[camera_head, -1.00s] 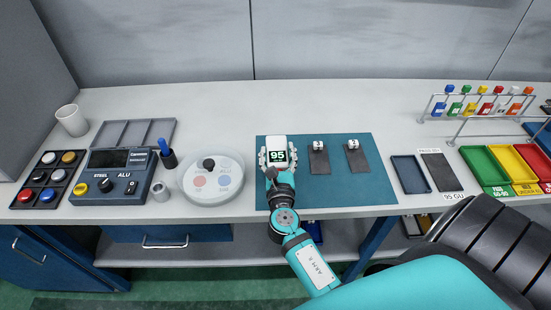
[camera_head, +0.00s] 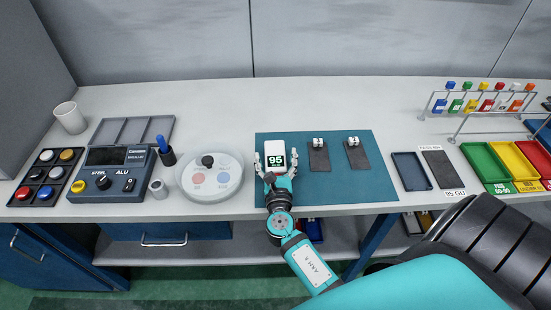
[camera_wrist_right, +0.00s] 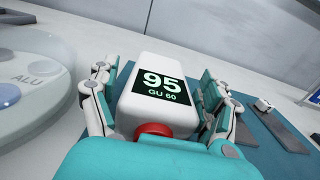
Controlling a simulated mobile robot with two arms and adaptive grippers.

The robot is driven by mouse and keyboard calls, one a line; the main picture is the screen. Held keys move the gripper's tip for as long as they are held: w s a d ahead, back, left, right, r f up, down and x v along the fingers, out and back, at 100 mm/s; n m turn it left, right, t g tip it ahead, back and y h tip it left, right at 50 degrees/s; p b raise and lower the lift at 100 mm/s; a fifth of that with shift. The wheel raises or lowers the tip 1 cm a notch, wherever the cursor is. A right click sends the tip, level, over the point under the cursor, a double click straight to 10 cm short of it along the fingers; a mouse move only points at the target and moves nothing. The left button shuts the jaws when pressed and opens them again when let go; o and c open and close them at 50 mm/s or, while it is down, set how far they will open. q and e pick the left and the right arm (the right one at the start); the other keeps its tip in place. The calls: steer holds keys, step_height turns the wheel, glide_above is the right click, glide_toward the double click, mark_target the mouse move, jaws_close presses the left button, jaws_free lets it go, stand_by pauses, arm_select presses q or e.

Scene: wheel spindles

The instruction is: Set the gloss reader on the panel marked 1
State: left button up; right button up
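The gloss reader (camera_head: 274,150) is a white block with a dark display reading 95, standing at the left part of the teal mat (camera_head: 338,191). It also shows in the right wrist view (camera_wrist_right: 185,82), with "95 GU 60" and a red part at its near end. My right gripper (camera_head: 275,169) is open, its fingers spread either side of the reader with small gaps. Two dark panels, a middle one (camera_head: 319,160) and a right one (camera_head: 358,160), lie to the right with small white tags I cannot read. Any panel under the reader is hidden. My left gripper is out of view.
A round pale dial base (camera_head: 212,198) and a blue control box (camera_head: 119,184) stand left of the mat. A blue tray (camera_head: 411,172), a dark reference plate (camera_head: 441,171) and coloured bins (camera_head: 486,163) are to the right. The mat's right front is clear.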

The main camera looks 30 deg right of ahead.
steer(key=shift+r, duration=0.3)
steer(key=b+v, duration=0.1)
steer(key=v, duration=0.6)
steer(key=b+v, duration=0.1)
steer(key=v, duration=0.2)
steer(key=shift+s+a+f+b, duration=0.2)
steer(key=shift+s+f+b, duration=0.15)
steer(key=shift+s+a+r, duration=0.15)
steer(key=shift+s+a, duration=0.15)
steer(key=shift+s, duration=0.25)
